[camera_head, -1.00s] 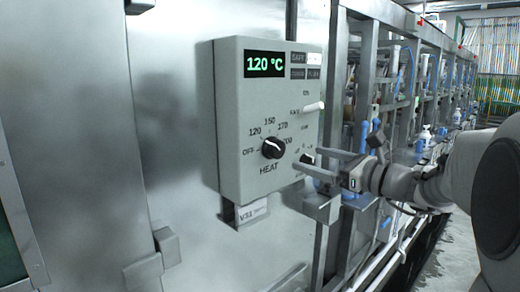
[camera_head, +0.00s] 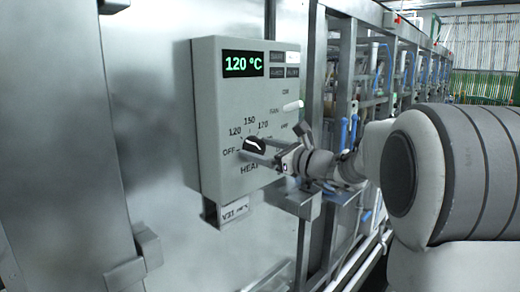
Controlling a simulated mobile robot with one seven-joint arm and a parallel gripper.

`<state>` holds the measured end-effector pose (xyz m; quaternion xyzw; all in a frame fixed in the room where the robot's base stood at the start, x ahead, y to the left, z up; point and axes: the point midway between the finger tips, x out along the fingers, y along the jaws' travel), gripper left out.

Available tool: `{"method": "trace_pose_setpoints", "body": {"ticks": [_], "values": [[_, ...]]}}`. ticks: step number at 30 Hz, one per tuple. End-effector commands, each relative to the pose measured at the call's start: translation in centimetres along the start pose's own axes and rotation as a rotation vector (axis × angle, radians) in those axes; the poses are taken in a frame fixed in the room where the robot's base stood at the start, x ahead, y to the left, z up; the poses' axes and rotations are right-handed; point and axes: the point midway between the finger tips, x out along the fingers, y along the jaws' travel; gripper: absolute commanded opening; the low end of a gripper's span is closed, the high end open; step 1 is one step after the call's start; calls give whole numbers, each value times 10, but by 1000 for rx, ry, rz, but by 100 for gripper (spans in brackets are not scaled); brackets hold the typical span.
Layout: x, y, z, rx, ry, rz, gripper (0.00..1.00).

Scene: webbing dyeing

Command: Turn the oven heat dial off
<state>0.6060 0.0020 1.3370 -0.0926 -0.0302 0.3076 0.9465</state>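The grey control box (camera_head: 215,120) hangs on the metal oven wall, and its green display (camera_head: 242,64) reads 120 °C. The black heat dial (camera_head: 254,145) sits low on the box's front, above the word HEAT. Marks for OFF, 120, 150 and 170 run around it. My gripper (camera_head: 250,149) reaches in from the right, with one finger at the dial's upper side and one at its lower side. The fingers are apart. Whether they touch the dial is unclear. They partly hide the dial, and its exact pointing is hard to read.
A small label plate (camera_head: 234,212) is under the box. A metal frame with blue-handled parts (camera_head: 343,133) runs off to the right. The wall left of the box is bare.

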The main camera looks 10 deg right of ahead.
Motion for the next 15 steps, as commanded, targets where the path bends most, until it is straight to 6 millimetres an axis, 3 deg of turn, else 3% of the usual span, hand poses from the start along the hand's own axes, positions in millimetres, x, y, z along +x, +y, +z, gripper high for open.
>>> {"method": "trace_pose_setpoints", "body": {"ticks": [2, 12, 15], "values": [[0, 0, 0, 0, 0, 0, 72], [0, 0, 0, 0, 0, 0, 10], [0, 0, 0, -2, 0, 0, 8]]}}
